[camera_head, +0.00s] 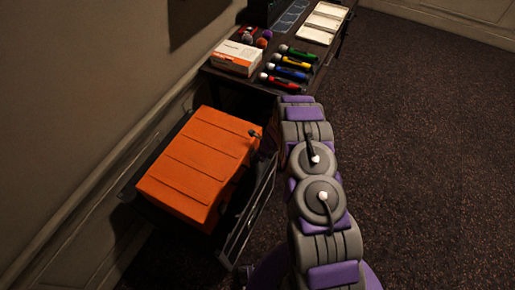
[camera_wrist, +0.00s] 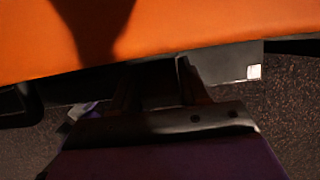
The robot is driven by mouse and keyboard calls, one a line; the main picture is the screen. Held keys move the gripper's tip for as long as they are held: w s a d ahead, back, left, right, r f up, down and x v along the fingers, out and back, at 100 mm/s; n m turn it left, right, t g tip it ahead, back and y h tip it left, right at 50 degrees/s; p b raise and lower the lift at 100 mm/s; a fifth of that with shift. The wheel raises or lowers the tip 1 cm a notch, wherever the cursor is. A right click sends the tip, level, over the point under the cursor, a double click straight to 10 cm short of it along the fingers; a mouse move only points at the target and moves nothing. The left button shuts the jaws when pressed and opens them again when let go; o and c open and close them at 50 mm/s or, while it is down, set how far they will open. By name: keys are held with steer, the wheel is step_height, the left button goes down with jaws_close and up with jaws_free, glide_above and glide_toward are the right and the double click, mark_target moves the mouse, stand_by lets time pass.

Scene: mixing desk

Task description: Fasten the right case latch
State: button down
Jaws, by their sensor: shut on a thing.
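The orange case (camera_head: 195,165) has a grooved lid and sits in a dark open tray or drawer frame at the left. A small dark latch-like part (camera_head: 254,134) shows at its upper right corner. In the wrist view the orange surface (camera_wrist: 200,25) fills the top, with a grey plate (camera_wrist: 228,64) bearing a white square below it. My gripper (camera_wrist: 158,84) has its dark fingers up against the plate under the case edge, shut on what appears to be the latch. Its grip is in deep shadow. In the head view my arm hides most of the gripper.
A dark desk (camera_head: 235,80) behind the case bears a white and orange box (camera_head: 236,58), several coloured microphones (camera_head: 291,74) and white panels (camera_head: 318,22). The wall (camera_head: 80,110) stands close on the left. Carpet (camera_head: 430,130) on the right is clear.

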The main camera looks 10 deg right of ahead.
steer(key=shift+w+r, duration=0.1)
steer(key=shift+w, duration=0.05)
stand_by(0.3)
steer(key=c, duration=0.6)
jaws_free()
steer(key=shift+c, duration=0.2)
steer(key=p+v, duration=0.2)
steer(key=v, duration=1.5)
